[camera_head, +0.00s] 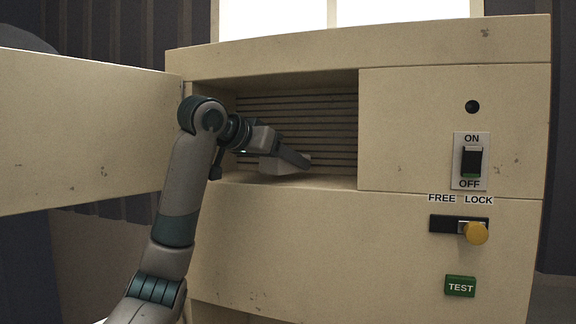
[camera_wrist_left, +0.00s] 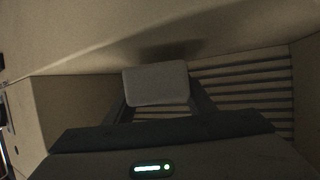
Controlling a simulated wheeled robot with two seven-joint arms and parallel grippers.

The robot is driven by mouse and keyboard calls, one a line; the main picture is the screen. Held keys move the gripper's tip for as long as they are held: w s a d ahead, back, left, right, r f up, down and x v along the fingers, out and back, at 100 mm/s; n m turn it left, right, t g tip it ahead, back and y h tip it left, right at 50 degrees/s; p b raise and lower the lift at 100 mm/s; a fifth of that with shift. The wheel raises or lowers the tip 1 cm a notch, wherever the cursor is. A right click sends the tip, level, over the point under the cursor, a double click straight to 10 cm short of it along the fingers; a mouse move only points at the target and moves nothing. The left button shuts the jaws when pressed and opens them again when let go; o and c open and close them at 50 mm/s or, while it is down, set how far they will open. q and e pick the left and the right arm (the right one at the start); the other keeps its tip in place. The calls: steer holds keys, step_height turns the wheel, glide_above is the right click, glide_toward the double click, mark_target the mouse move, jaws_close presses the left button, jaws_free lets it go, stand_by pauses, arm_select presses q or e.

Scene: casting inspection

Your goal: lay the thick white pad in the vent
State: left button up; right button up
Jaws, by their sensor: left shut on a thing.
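The thick white pad (camera_wrist_left: 156,83) looks pale grey in the shade. In the left wrist view it sits between the two fingers of my left gripper, which is shut on it. The gripper (camera_head: 303,165) is inside the open vent (camera_head: 345,182), over its floor and in front of its slatted back wall (camera_head: 315,115). I cannot tell whether the pad touches the vent floor. In the head view the gripper hides part of the pad. My right gripper is not in view.
An open door panel (camera_head: 85,130) stands at the left of the vent. On the cabinet front at right are an ON/OFF switch (camera_head: 471,162), a FREE/LOCK slider with a yellow knob (camera_head: 475,232) and a green TEST button (camera_head: 460,287). The right part of the vent is free.

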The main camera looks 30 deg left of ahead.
arm_select(q)
steer(key=shift+w+a+f+p, duration=0.1)
steer(key=shift+w+f+p, duration=0.05)
steer(key=shift+f+p, duration=0.3)
steer(key=shift+f, duration=0.2)
steer(key=shift+f, duration=0.2)
steer(key=o, duration=1.1)
steer(key=shift+r, duration=0.1)
